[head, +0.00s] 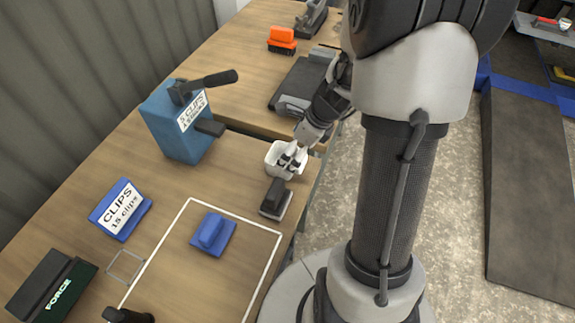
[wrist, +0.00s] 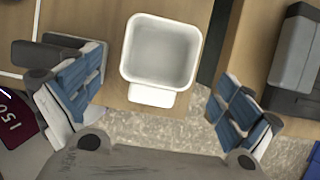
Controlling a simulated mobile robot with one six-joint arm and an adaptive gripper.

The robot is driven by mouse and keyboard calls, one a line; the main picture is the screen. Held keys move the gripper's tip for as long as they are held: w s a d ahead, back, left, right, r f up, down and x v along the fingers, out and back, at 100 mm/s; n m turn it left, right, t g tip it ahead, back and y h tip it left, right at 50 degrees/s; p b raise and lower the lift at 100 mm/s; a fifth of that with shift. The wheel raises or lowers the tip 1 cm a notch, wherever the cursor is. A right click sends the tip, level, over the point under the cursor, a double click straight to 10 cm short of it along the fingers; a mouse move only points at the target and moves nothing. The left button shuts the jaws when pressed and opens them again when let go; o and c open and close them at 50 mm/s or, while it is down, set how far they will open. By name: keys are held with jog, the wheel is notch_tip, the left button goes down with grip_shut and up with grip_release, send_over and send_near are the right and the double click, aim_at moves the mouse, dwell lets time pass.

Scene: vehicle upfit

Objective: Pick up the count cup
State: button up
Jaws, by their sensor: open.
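The count cup is a white, square, open cup (head: 279,161) near the right edge of the wooden table in the head view. In the wrist view the cup (wrist: 161,51) looks empty, with a small white tab on its near side. My gripper (head: 294,152) is open above or beside the cup in the head view; it hides part of the cup. In the wrist view my gripper's (wrist: 160,100) blue-padded fingers are spread wide, left and right of the cup, with gaps on both sides. Neither finger visibly touches it.
A dark block on a grey base (head: 275,199) stands close in front of the cup. A blue clip dispenser (head: 178,125) with a lever stands to the left. A blue handled block (head: 213,233) lies inside a white outline. A CLIPS sign (head: 121,209) stands farther left. The table edge is close to the cup.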

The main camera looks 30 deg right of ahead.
jog(key=b+x, duration=0.2)
jog(key=x, duration=0.1)
jog(key=b+x, duration=0.1)
jog(key=shift+s+f, duration=0.25)
jog(key=shift+f, duration=0.25)
jog(key=shift+w+f, duration=0.15)
jog(key=shift+f, duration=0.15)
jog(key=shift+r, duration=0.1)
jog(key=shift+c, duration=0.3)
jog(key=c, duration=1.2)
jog(key=shift+r, duration=0.1)
